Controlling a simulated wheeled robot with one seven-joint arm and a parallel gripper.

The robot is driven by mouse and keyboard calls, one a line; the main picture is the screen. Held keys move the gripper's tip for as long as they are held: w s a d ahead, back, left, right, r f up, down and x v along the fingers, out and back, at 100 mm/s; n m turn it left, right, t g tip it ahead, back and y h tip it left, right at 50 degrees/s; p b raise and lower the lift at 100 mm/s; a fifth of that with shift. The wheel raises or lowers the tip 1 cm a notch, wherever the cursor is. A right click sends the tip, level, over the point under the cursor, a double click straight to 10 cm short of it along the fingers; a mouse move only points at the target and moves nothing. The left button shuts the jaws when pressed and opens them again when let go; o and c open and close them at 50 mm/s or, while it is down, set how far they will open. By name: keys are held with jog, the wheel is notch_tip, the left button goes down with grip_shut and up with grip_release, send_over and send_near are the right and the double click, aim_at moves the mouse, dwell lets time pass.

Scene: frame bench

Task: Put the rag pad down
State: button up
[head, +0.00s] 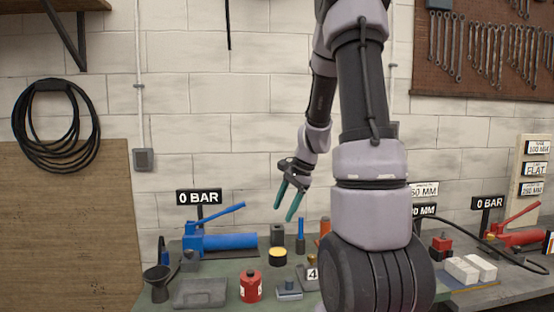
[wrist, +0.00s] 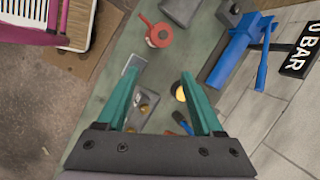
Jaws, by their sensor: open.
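My gripper (head: 284,211) hangs in the air above the bench, its two green fingers apart. In the wrist view my gripper (wrist: 160,77) has nothing visible between its fingertips; bench items lie beyond them. I cannot identify the rag pad with certainty. A flat grey piece (head: 200,292) lies at the front left of the green bench top (head: 230,266) and could be it; it also shows at the top of the wrist view (wrist: 180,10). A small grey-blue item (head: 288,290) lies right of the red can (head: 250,286).
A blue pump (head: 222,242), black funnel (head: 157,282), yellow-topped tin (head: 278,256) and tray marked 4 (head: 309,275) crowd the bench. A red pump (head: 515,238) and pale blocks (head: 463,270) stand at right. Green bench top shows bare between items.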

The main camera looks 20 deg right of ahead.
jog(key=s+a+r+n+t, duration=0.2)
jog(key=s+a+r+n, duration=0.3)
jog(key=s+r, duration=0.3)
jog(key=s+a+r+n+t+h, duration=0.1)
jog(key=s+a+r+n+t, duration=0.1)
jog(key=s+a+r+n, duration=0.3)
jog(key=s+r+n, duration=0.1)
jog(key=s+r, duration=0.3)
jog(key=r, duration=0.2)
jog(key=shift+s+a+t+h, duration=0.2)
jog(key=shift+s+t+h, duration=0.1)
